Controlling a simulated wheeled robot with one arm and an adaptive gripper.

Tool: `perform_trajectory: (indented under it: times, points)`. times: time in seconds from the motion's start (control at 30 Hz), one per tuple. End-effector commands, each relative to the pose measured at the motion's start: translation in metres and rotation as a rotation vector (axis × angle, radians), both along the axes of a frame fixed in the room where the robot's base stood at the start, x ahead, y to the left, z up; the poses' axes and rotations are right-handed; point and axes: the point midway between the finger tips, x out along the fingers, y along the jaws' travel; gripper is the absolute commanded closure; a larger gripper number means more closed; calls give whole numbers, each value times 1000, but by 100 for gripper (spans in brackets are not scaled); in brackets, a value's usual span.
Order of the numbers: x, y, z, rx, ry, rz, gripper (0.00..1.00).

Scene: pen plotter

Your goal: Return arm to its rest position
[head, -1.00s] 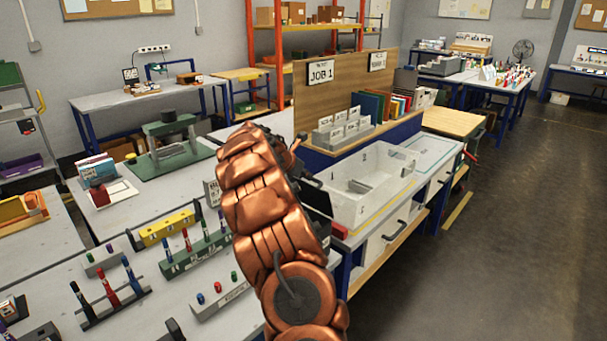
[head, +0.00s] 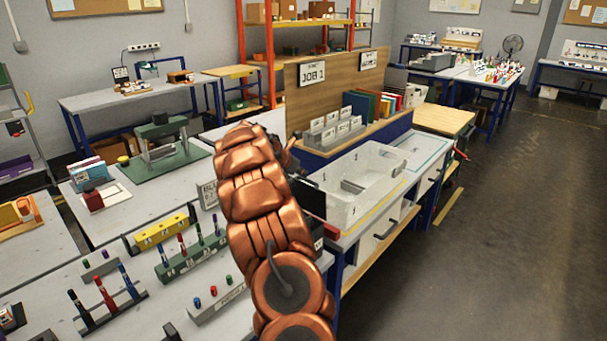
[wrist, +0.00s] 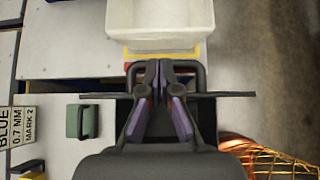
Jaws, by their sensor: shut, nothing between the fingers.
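My copper-coloured arm rises through the middle of the head view, and its far end hides most of my gripper there. In the wrist view my gripper (wrist: 159,90) is shut, its two dark fingers together with purple-grey pads behind them. Nothing shows between the fingertips. In the head view the white bin (head: 350,215) stands on the bench just right of my arm.
Left of my arm, the bench holds a green pen rack (head: 190,258), a yellow block (head: 161,231) and a grey holder with coloured caps (head: 216,304). A wooden partition (head: 335,90) with a "JOB 1" sign stands behind. Open floor (head: 500,240) lies to the right.

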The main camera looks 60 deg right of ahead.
Motion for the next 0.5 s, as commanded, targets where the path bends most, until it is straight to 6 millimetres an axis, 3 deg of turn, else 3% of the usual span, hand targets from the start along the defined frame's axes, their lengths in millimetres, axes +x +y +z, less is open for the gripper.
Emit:
perform_trajectory:
  times: [0.03, 0.3, 0.5]
  points:
    - [2, 6, 14, 0, 1, 2, 100]
    - [9, 34, 49, 1, 0, 6, 100]
    - [10, 45, 62, 1, 1, 5, 100]
